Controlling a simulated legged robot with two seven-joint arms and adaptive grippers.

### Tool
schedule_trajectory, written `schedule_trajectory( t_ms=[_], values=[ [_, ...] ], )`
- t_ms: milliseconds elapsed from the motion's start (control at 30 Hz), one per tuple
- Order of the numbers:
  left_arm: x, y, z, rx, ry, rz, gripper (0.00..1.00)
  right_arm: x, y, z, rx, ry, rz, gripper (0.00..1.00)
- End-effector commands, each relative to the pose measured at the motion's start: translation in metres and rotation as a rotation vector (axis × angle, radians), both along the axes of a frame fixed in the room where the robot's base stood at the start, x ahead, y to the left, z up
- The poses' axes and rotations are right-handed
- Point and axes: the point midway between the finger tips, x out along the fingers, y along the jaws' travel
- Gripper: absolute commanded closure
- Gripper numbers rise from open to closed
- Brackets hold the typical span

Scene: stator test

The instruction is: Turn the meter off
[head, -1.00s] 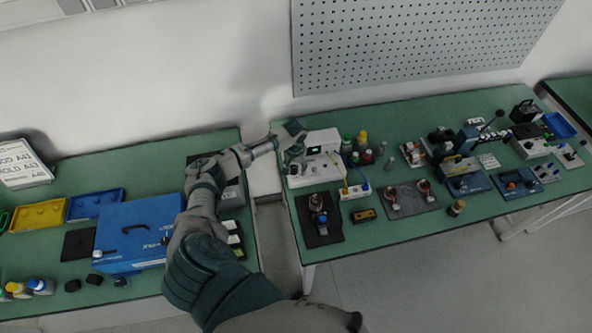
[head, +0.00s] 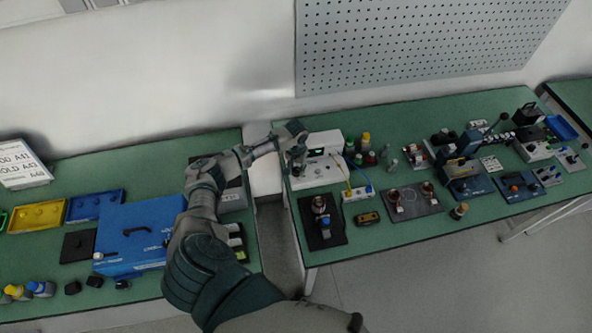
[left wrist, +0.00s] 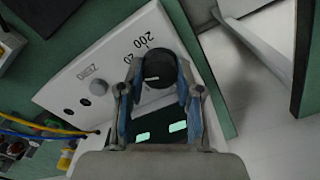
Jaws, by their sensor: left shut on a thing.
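The meter (head: 318,172) is a white box with a dark display, on the right-hand green table at its left end. In the left wrist view its sloped white panel (left wrist: 92,62) carries a black round knob (left wrist: 158,70), a grey button (left wrist: 98,87) and the marks "200", "20" and "ZERO". Its dark display (left wrist: 160,132) shows lit green segments. My left gripper (head: 297,152) is at the meter's left side. In the left wrist view its fingers (left wrist: 158,78) are closed on both sides of the black knob. My right gripper is not in view.
Yellow and blue leads (left wrist: 38,130) run from the meter's front. Small bottles (head: 364,142) stand right of it, and a black mat with a device (head: 322,232) lies in front. A gap separates this table from the left one, which holds a blue box (head: 135,218).

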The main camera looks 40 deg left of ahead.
Motion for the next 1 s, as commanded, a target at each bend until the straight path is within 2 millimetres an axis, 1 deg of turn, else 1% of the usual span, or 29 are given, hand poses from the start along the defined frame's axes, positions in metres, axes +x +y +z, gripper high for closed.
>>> schedule_trajectory(
  t_ms=[33,100,167,267,300,467,533,567,600,700,800,900,1000],
  values=[
    [-0.003,0.004,-0.003,0.008,0.009,0.004,0.88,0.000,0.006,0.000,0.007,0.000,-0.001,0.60],
    [-0.003,0.004,-0.003,0.010,0.009,0.005,0.88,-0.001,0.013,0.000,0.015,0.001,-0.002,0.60],
    [-0.003,0.003,-0.001,0.010,0.011,0.022,0.88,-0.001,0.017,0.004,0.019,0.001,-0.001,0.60],
    [-0.004,0.002,0.002,0.008,0.015,0.117,0.88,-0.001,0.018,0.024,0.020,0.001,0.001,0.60],
    [-0.004,0.002,0.004,0.007,0.015,0.176,0.88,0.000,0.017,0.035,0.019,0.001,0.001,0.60],
    [-0.004,0.001,0.005,0.004,0.017,0.434,0.88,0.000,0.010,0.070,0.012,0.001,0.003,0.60],
    [-0.004,0.000,0.005,0.003,0.019,0.578,0.88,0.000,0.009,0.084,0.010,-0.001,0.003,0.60],
    [-0.004,0.001,0.002,0.005,0.017,0.645,0.88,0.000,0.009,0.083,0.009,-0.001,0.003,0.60],
    [-0.004,0.001,-0.003,0.004,0.017,0.726,0.88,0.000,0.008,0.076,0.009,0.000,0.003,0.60],
    [-0.004,0.001,-0.005,0.005,0.016,0.929,0.88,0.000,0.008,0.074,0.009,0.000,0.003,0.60],
    [-0.003,0.002,-0.005,0.006,0.016,1.090,0.88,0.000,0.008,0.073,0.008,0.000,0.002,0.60],
    [-0.003,0.002,-0.005,0.007,0.017,1.173,0.88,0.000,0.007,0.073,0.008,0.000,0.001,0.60],
    [-0.003,0.002,-0.005,0.008,0.017,1.190,0.88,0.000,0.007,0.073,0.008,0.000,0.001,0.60]
  ],
)
